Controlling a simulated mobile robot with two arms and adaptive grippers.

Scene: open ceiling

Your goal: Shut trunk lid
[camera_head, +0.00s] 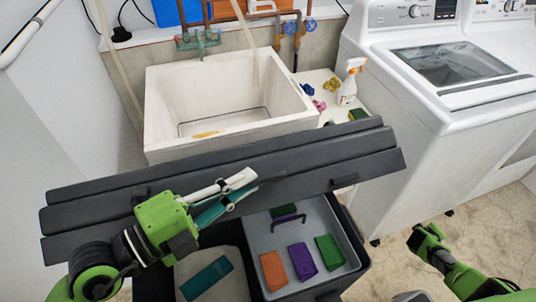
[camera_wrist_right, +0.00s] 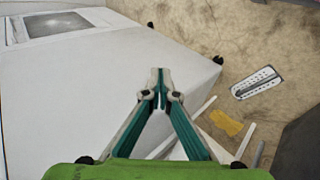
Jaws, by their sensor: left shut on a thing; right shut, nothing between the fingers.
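The dark grey trunk (camera_head: 352,258) stands low in front of me, open. Its ribbed trunk lid (camera_head: 330,155) is raised and tilted over the back of the trunk. My left gripper (camera_head: 250,185) is at the lid's front face, shut on the lid; the exact contact is hard to see. My right gripper (camera_head: 418,238) is right of the trunk, away from the lid. The right wrist view shows its fingers (camera_wrist_right: 160,75) shut and empty, over a white surface.
A grey tray (camera_head: 340,228) inside the trunk holds orange, purple and green blocks. A teal block (camera_head: 207,278) lies in the left compartment. A utility sink (camera_head: 222,120) is behind the lid. A white washer (camera_head: 400,150) stands at the right. Floor is free right of the trunk.

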